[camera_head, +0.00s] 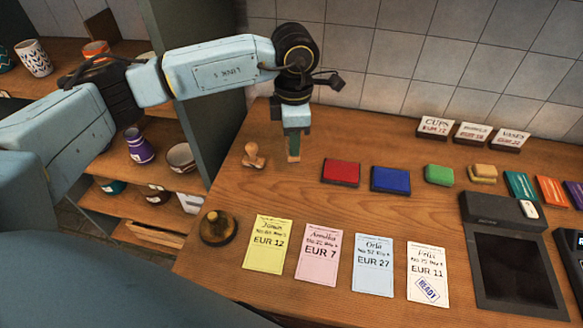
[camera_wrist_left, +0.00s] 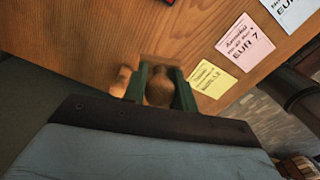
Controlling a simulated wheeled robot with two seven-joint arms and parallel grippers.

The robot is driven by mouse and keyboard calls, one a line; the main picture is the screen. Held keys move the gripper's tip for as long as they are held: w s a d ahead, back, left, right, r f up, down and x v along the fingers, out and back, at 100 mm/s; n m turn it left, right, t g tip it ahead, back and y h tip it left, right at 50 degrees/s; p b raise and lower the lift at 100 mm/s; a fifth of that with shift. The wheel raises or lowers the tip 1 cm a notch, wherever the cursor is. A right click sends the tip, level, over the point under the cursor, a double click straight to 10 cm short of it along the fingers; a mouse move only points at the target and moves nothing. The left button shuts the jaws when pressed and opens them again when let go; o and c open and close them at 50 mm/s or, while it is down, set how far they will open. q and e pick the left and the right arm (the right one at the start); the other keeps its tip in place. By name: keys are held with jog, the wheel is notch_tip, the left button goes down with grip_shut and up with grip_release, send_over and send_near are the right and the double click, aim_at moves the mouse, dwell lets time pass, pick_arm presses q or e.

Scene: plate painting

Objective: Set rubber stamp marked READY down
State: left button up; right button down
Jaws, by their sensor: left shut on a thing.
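My left gripper (camera_head: 293,145) points down over the back left of the wooden table and is shut on a wooden rubber stamp (camera_wrist_left: 160,88). In the left wrist view the stamp's round knob sits between the two green fingers (camera_wrist_left: 160,98). Its base is beyond them, low at the tabletop; I cannot tell whether it touches. Its marking is hidden. A second wooden stamp (camera_head: 253,157) stands upright on the table just left of the gripper and shows partly in the wrist view (camera_wrist_left: 121,82). My right gripper is not in view.
Red (camera_head: 341,173) and blue (camera_head: 390,180) ink pads lie to the right. Yellow (camera_head: 267,243), pink (camera_head: 317,252), blue (camera_head: 373,264) and white (camera_head: 427,273) cards lie in front; the white one bears a READY print. A brass bell-like object (camera_head: 218,228) stands at the left edge.

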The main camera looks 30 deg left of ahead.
pick_arm(q)
jog(key=n, duration=0.3)
jog(key=w+n, duration=0.1)
jog(key=n, duration=0.1)
jog(key=shift+a, duration=0.25)
jog(key=n, duration=0.3)
jog(key=n+p, duration=0.1)
jog(key=shift+w+a+r+n, duration=0.1)
jog(key=shift+w+a+n, duration=0.15)
jog(key=shift+w+n, duration=0.1)
jog(key=f+n, duration=0.1)
jog(key=n, duration=0.2)
jog(key=w+f+n, duration=0.1)
jog(key=f+n, duration=0.1)
jog(key=n, duration=0.1)
jog(key=a+f+n+p, duration=0.1)
jog(key=f+n, duration=0.1)
jog(key=n, duration=0.1)
jog(key=shift+w+f, duration=0.2)
jog(key=shift+f, duration=2.35)
jog(key=shift+f, duration=0.1)
jog(key=o, duration=0.8)
